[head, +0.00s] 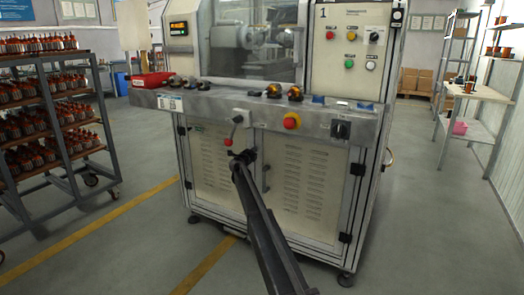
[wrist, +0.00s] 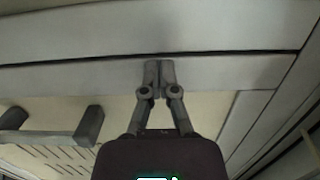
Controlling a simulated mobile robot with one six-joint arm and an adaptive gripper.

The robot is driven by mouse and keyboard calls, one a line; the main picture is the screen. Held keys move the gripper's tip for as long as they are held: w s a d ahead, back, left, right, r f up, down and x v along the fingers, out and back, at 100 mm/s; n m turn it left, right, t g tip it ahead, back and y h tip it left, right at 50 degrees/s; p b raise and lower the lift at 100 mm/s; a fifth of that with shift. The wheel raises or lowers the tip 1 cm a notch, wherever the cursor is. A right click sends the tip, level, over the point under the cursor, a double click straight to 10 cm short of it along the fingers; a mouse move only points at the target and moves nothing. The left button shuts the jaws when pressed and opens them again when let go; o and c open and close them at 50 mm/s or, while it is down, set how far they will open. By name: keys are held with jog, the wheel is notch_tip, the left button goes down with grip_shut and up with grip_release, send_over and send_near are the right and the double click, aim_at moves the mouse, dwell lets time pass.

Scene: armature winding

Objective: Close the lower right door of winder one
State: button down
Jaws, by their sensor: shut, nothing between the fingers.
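Winder one (head: 315,45) stands ahead, marked with a 1 on its upper right panel. Its lower right door (head: 300,190) is a cream vented panel in a grey frame, with hinges on its right side. The door looks flush or nearly flush; I cannot tell whether it is fully shut. Its dark handle (head: 266,175) is on its left side and also shows at the left of the wrist view (wrist: 88,127). My gripper (head: 243,157) is shut and empty in front of the seam between the doors. In the wrist view its fingertips (wrist: 160,70) overlap the grey frame; contact is unclear.
A grey ledge (head: 220,104) with loose parts juts out above the doors. A crank with a red knob (head: 229,141) hangs beside my gripper. A loaded rack (head: 85,130) stands left and a shelf table (head: 475,92) right. The floor around the winder is clear.

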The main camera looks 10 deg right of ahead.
jog(key=shift+r+x, duration=0.25)
jog(key=shift+x, duration=0.85)
jog(key=shift+a, duration=0.1)
jog(key=a+v, duration=0.1)
jog(key=v, duration=1.5)
jog(key=shift+w+a, duration=0.2)
jog(key=shift+w, duration=0.25)
jog(key=shift+f, duration=0.1)
jog(key=shift+s, duration=0.1)
